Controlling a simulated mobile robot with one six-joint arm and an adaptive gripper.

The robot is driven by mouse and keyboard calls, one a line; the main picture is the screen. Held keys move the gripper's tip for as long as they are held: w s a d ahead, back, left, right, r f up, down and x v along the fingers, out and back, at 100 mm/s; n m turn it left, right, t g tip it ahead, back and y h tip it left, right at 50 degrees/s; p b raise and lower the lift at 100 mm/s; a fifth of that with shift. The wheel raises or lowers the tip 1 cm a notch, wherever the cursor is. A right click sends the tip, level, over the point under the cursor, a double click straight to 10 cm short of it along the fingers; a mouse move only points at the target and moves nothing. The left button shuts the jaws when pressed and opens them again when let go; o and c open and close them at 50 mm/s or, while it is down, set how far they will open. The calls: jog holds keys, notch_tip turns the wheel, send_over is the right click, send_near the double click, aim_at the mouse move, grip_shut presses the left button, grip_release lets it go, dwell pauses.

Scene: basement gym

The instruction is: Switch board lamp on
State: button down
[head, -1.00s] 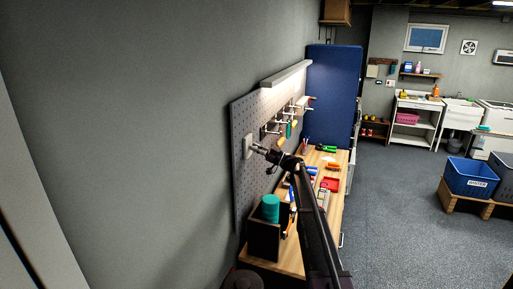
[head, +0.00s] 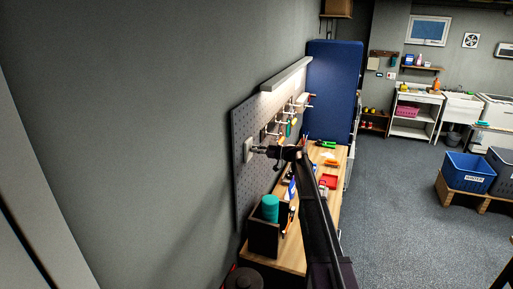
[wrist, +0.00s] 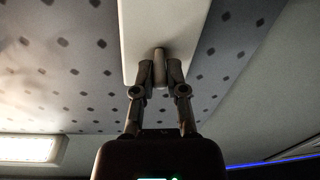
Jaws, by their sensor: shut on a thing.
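The light switch is a pale plate (head: 248,149) on the near part of the grey pegboard (head: 240,190). In the wrist view the plate (wrist: 135,30) fills the top middle, with a short grey lever (wrist: 159,62) sticking out of it. My gripper (head: 258,150) reaches the plate from the right. In the wrist view its fingers (wrist: 159,75) are closed on both sides of the lever. The board lamp (head: 287,75) is a long bar above the pegboard. The board beneath it is bright, and a glowing panel (wrist: 30,149) shows in the wrist view.
Tools (head: 290,118) hang on the pegboard beyond the switch. A blue panel (head: 334,92) stands behind.

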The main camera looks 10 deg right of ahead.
jog(key=c, duration=0.7)
grip_release()
jog(key=shift+a, duration=0.1)
jog(key=v, duration=1.2)
